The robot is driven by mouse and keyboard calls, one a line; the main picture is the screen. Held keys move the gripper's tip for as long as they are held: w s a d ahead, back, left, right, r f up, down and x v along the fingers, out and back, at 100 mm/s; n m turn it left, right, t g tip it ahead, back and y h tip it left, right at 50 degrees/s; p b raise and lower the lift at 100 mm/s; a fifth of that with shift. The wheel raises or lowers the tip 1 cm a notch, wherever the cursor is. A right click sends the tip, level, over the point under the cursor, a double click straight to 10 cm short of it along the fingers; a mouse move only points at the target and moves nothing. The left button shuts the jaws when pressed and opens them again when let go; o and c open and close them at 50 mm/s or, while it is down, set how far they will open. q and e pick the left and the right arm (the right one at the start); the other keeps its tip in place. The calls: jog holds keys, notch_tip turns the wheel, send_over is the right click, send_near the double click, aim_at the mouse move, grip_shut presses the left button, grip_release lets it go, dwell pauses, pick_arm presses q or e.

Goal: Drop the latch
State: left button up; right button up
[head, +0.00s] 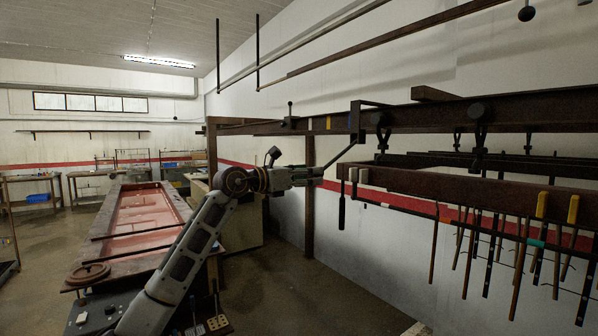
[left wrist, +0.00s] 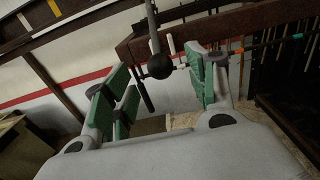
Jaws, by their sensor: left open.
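The latch seems to be a thin dark lever (head: 345,153) that slants down and left from a bracket on the upper rail. In the left wrist view it ends in a black ball knob (left wrist: 160,66). My left gripper (head: 313,177) is at the lever's lower end; in the left wrist view its green-padded fingers (left wrist: 159,78) are spread wide, with the knob showing in the gap between them. I see no finger closed on the knob, and cannot tell its depth between them. In the head view the gripper hides the knob. My right gripper is out of view.
A brown upper rail (head: 420,117) with black hooks runs to the right. A lower beam (head: 450,187) has several rods hanging below it. A black handle (head: 342,212) hangs near its left end. A long reddish trough (head: 140,217) stands at left. Floor below the gripper is clear.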

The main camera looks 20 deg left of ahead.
pick_arm(q)
jog(key=shift+p+x, duration=0.55)
jog(key=shift+x, duration=0.8)
jog(key=c, duration=0.9)
jog(key=shift+c, duration=0.2)
